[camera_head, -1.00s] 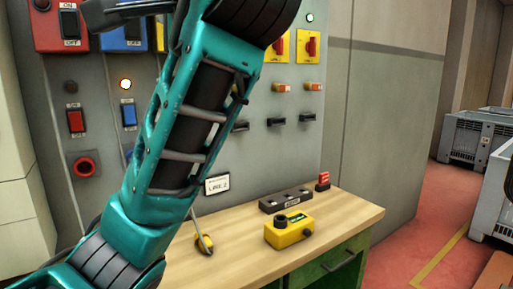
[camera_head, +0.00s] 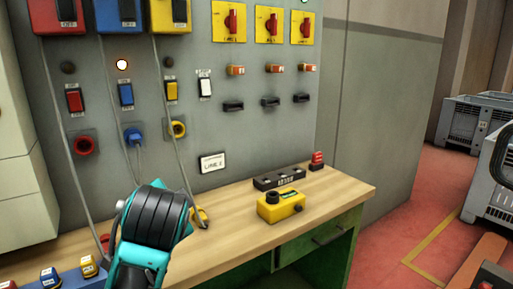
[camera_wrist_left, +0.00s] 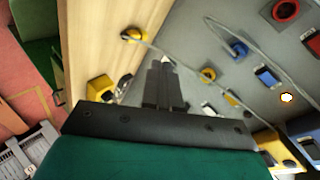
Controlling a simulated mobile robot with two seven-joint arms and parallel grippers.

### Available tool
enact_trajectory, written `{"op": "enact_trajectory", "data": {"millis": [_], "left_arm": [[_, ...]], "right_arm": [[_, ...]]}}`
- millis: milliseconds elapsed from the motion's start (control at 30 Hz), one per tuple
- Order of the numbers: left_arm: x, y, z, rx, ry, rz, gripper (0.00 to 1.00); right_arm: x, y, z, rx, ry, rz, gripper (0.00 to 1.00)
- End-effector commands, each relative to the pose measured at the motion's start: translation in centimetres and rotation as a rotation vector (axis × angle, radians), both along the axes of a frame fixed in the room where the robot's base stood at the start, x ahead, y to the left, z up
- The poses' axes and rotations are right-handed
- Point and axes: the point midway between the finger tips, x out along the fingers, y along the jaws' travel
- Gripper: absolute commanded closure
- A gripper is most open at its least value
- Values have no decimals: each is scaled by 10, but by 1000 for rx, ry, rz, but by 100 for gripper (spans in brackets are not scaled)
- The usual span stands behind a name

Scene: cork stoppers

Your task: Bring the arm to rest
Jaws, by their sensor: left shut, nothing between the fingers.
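My left arm (camera_head: 150,235), teal with black rings, shows only in part at the lower left of the head view, in front of the workbench. Its gripper is not visible there. In the left wrist view, my left gripper (camera_wrist_left: 163,64) has its dark fingers together with nothing between them. The fingers point toward the bench and panel, apart from the yellow plug (camera_wrist_left: 134,34). My right gripper is in neither view.
The wooden workbench (camera_head: 235,235) carries a yellow box (camera_head: 281,207) and a black block (camera_head: 279,178). The grey panel (camera_head: 225,135) behind has switches, sockets and hanging cables. A blue plug (camera_head: 134,136) is at a socket. Grey crates (camera_head: 470,125) stand at right.

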Motion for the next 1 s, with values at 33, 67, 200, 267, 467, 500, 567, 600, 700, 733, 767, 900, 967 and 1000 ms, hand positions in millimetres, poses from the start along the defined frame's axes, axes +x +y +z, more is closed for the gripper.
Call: {"op": "enact_trajectory", "data": {"millis": [33,67,200,267,467,500,567,600,700,733,767,900,967,1000], "left_arm": [[-12,5,-32,-53,47,13,100],[-20,8,-47,-88,69,22,100],[-60,17,-113,-239,172,77,100],[-81,22,-138,-300,215,109,100],[-158,33,-203,-485,356,232,100],[-173,34,-212,-516,379,256,100],[-194,37,-223,-557,413,294,100],[-207,38,-229,-581,434,318,100],[-238,41,-240,-634,482,375,100],[-247,41,-243,-648,495,391,100],[-255,42,-245,-664,508,407,100],[-269,41,-256,-715,511,437,100],[-259,39,-263,-728,473,413,100],[-253,37,-268,-738,446,398,100]], "right_arm": [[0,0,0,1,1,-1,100],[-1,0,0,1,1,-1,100],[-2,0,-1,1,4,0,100],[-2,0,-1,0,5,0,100],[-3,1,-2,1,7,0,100],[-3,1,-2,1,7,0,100],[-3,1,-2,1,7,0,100],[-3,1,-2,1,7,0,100],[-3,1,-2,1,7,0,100],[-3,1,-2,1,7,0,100],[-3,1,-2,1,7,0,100],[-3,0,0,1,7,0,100],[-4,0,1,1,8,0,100],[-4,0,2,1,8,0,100]]}}
